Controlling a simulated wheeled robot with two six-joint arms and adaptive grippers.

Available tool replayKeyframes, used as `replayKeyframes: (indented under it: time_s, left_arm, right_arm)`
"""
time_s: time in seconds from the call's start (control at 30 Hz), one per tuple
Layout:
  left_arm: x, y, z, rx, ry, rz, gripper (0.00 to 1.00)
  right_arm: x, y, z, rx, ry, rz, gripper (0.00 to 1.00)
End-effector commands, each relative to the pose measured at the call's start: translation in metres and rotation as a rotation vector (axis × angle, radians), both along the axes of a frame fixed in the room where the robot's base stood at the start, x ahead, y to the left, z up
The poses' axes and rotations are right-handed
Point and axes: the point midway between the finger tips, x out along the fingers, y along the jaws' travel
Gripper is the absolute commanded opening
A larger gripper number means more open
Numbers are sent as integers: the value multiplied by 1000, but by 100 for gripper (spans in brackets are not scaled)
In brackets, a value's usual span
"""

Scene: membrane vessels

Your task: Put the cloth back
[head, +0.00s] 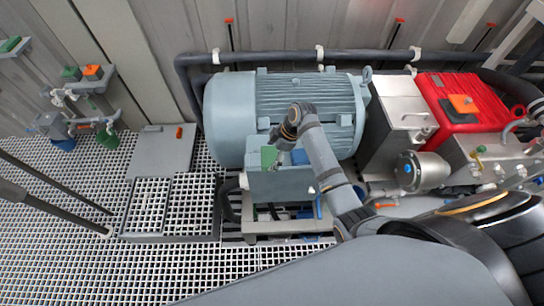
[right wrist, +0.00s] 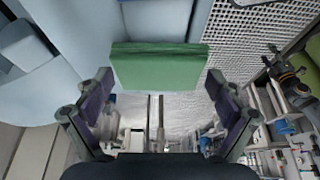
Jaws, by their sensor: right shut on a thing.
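A green folded cloth (head: 269,157) shows in the head view in front of the big grey-blue motor (head: 235,115), just over the motor's terminal box (head: 283,184). In the right wrist view the cloth (right wrist: 160,66) is a flat green block between and just beyond the fingertips. My right gripper (right wrist: 160,88) is shut on it, with a dark finger at each side. In the head view my right arm hides most of this gripper. I cannot tell whether the cloth touches the box. My left gripper is not in view.
A wall shelf (head: 88,84) at the left carries a green and an orange block. Another green piece (head: 10,44) lies on a shelf farther left. An orange cloth (head: 462,103) lies on the red machine (head: 478,120). A grey plate (head: 160,153) lies on the grating floor left of the motor.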

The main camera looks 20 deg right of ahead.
Motion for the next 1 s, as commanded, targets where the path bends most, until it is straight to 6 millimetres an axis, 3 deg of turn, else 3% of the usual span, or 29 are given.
replayKeyframes:
  time_s: [0.13, 0.3, 0.33, 0.4, 0.77, 0.87, 1.0]
  left_arm:
    - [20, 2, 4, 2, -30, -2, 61]
    - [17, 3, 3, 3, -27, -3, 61]
    - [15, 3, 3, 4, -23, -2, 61]
    - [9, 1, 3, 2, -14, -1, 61]
    - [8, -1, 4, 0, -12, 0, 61]
    - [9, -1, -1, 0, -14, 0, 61]
    - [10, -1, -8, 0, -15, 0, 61]
  right_arm:
    - [-1, 0, 1, 0, 2, 0, 59]
    - [-1, 0, -3, 0, 3, -1, 59]
    - [-1, 0, -3, 0, 3, -1, 95]
    - [-1, 0, -3, 0, 2, 0, 100]
    - [0, 0, 2, 0, 0, -1, 100]
    - [0, -6, 13, -3, -3, -1, 100]
    - [-3, -19, 44, -5, -5, 0, 100]
